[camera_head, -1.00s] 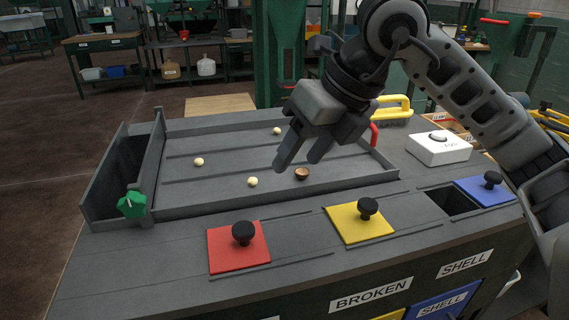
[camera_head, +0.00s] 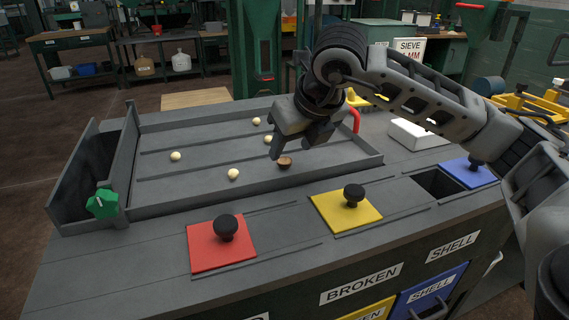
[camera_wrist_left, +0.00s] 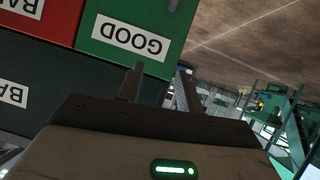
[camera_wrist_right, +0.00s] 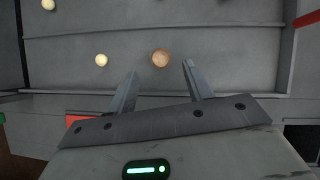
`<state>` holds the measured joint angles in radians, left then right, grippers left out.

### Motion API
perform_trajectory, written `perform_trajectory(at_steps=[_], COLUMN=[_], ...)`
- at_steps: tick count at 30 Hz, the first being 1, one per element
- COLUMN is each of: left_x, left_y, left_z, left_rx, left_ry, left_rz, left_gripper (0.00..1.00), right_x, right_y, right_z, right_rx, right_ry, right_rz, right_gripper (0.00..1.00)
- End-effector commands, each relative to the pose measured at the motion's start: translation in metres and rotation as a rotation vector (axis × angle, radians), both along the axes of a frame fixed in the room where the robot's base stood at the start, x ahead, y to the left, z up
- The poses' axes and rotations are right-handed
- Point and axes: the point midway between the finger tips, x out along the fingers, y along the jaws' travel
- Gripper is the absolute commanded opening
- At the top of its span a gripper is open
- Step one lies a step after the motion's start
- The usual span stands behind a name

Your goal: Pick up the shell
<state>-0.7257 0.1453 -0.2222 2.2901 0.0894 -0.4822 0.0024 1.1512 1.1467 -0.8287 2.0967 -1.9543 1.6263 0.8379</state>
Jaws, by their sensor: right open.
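The shell is a small brown, bowl-like piece (camera_head: 284,163) on the grey sorting tray (camera_head: 170,205), near its front wall. In the right wrist view the shell (camera_wrist_right: 161,58) lies just beyond the fingertips, in line with the gap between them. My right gripper (camera_head: 291,151) is open and empty, over the tray close to the shell; I cannot tell its exact height. It also shows in the right wrist view (camera_wrist_right: 160,69). My left gripper (camera_wrist_left: 158,72) is open and empty, beside a green front labelled GOOD; it is outside the head view.
Several pale round nuts lie on the tray, one (camera_head: 233,174) left of the shell. Red (camera_head: 205,250), yellow (camera_head: 330,207) and blue (camera_head: 463,168) lids with black knobs lie along the front. An open slot (camera_head: 437,184) is beside the blue lid. A green knob (camera_head: 102,204) sits at the left.

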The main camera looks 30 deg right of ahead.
Motion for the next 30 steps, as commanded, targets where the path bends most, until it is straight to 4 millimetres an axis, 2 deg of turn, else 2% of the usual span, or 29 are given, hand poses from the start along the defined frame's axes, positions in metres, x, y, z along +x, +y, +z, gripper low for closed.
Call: perform_trajectory(at_steps=[7, 16, 17, 21, 22, 30], left_x=[0.000, -0.001, -0.001, 0.000, 0.000, 0.002], left_y=[0.000, 0.000, 0.000, 0.000, 0.000, 0.000], left_z=[-0.002, -0.003, -0.003, -0.003, -0.003, -0.001], left_rx=[0.002, 0.002, 0.002, 0.002, 0.002, 0.003], left_ry=[0.003, 0.005, 0.005, 0.004, 0.004, -0.002], left_rz=[-0.001, -0.001, -0.001, 0.000, 0.000, 0.000], left_gripper=[0.36, 0.36, 0.36, 0.36, 0.36, 0.36], right_x=[0.018, 0.022, 0.022, 0.022, 0.022, 0.022], right_y=[-0.002, -0.002, -0.002, -0.002, -0.002, -0.002], right_z=[-0.033, -0.038, -0.038, -0.038, -0.038, -0.038], right_rx=[0.002, 0.001, 0.001, 0.001, 0.001, 0.001], right_ry=[0.005, 0.002, 0.002, 0.002, 0.002, 0.002], right_rz=[0.000, 0.000, 0.000, 0.000, 0.000, 0.000], right_gripper=[0.51, 0.51, 0.48, 0.10, 0.04, 0.01])
